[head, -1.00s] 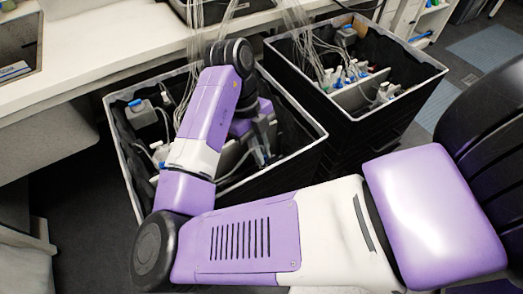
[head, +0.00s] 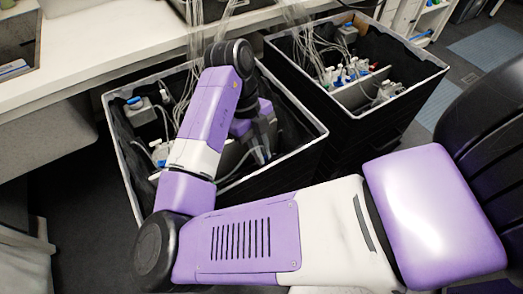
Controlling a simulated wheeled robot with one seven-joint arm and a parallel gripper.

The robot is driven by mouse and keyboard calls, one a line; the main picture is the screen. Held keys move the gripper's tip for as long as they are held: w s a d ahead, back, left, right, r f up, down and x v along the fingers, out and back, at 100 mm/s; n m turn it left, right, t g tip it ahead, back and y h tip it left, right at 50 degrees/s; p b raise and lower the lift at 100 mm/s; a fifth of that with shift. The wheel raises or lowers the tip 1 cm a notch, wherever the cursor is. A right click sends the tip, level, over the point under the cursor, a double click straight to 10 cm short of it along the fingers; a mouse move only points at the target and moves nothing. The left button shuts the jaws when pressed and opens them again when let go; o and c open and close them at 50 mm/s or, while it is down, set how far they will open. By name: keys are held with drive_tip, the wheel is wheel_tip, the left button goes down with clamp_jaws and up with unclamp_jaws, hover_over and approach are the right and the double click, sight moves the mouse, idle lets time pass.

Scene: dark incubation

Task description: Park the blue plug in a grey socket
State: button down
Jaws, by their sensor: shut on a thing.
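My gripper (head: 264,148) points down inside the left black crate (head: 310,146), mostly hidden behind my own arm. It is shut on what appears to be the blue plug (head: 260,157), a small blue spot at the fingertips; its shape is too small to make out. A grey block with a blue top (head: 136,103) sits at the left crate's back left corner. A similar grey block (head: 347,33) stands at the back of the right crate (head: 425,72). I cannot tell which part is a grey socket. The space under my gripper is hidden.
Clear tubes (head: 186,88) hang into both crates from above. White and blue fittings (head: 160,152) lie at the left crate's left side, and several more (head: 350,72) stand in the right crate. A white bench (head: 90,80) runs behind the left crate.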

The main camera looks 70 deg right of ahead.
drive_tip(key=shift+f+b, duration=0.3)
drive_tip(key=shift+f, duration=0.1)
drive_tip(key=c, duration=1.4)
unclamp_jaws()
drive_tip(key=shift+o, duration=0.2)
drive_tip(key=a+p+v, duration=0.1)
drive_tip(key=v, duration=0.6)
drive_tip(key=shift+d+r, duration=0.4)
drive_tip(key=shift+d, duration=0.15)
drive_tip(key=shift+w, duration=0.1)
